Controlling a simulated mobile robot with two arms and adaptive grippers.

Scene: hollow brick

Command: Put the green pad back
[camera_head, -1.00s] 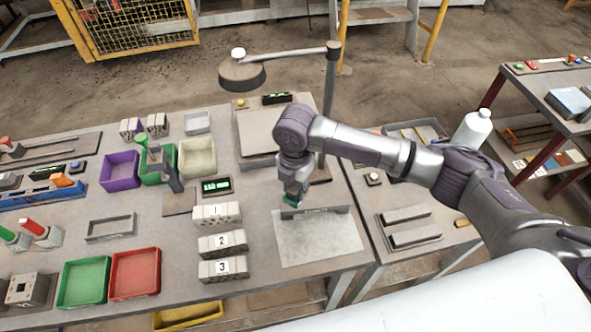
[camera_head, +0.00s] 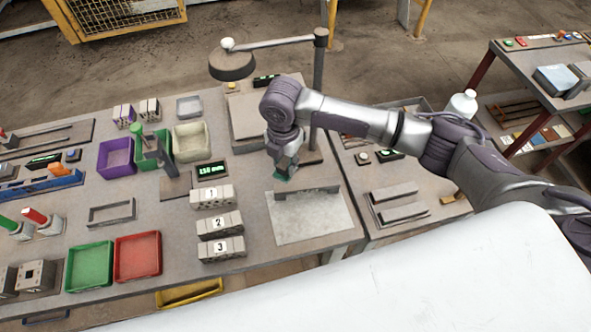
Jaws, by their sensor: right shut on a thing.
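The green pad (camera_head: 281,179) shows as a small green piece at the fingertips of my right gripper (camera_head: 284,170). My right gripper points down and is shut on the pad, most of which the fingers hide. It is just behind the pale grey plate (camera_head: 310,224) with the dark bar (camera_head: 306,190) along its back edge. I cannot tell whether the pad touches the table. My left gripper is not in view.
Hollow bricks marked 1, 2 and 3 (camera_head: 220,224) stand left of the plate. A display (camera_head: 210,170) stands behind them. A lamp arm on a dark post (camera_head: 318,85) rises behind my right gripper. Green (camera_head: 90,266) and red (camera_head: 137,256) trays lie front left.

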